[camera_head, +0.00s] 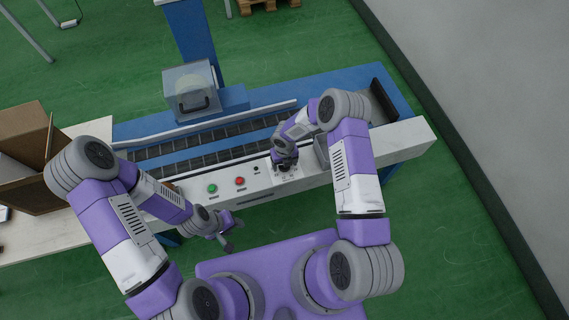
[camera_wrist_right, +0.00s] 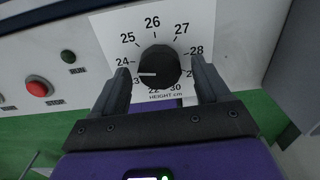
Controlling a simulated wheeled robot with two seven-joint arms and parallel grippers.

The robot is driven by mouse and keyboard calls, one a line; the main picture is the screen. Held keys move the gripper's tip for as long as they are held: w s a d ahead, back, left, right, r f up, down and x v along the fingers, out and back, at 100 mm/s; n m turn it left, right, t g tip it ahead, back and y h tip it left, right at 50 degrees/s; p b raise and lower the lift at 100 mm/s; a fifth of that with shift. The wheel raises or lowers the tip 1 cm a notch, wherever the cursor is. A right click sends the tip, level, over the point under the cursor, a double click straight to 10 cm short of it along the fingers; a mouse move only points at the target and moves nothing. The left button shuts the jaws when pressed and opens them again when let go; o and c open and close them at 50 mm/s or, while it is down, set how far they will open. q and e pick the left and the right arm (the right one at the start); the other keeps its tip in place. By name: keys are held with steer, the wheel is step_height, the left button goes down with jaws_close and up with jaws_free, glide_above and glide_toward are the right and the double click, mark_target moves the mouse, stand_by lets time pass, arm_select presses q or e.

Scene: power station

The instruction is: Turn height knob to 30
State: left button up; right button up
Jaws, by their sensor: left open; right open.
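The height knob (camera_wrist_right: 159,66) is black and round, on a white dial plate (camera_wrist_right: 112,30) marked from 22 to 30 and labelled "HEIGHT cm". Its white pointer mark points left, near 23. My right gripper (camera_wrist_right: 160,70) is open, one finger on each side of the knob, with visible gaps between fingers and knob. In the head view my right gripper (camera_head: 285,164) is over the dial plate and mostly hides the knob. My left gripper (camera_head: 234,233) is open and empty, in front of the machine's front panel and away from the knob.
A conveyor (camera_head: 190,143) with a clear-covered box (camera_head: 192,90) lies behind the panel.

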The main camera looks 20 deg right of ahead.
steer(key=shift+f, duration=0.15)
steer(key=shift+c, duration=0.4)
steer(key=c, duration=1)
steer(key=shift+o, duration=0.2)
steer(key=shift+m, duration=0.3)
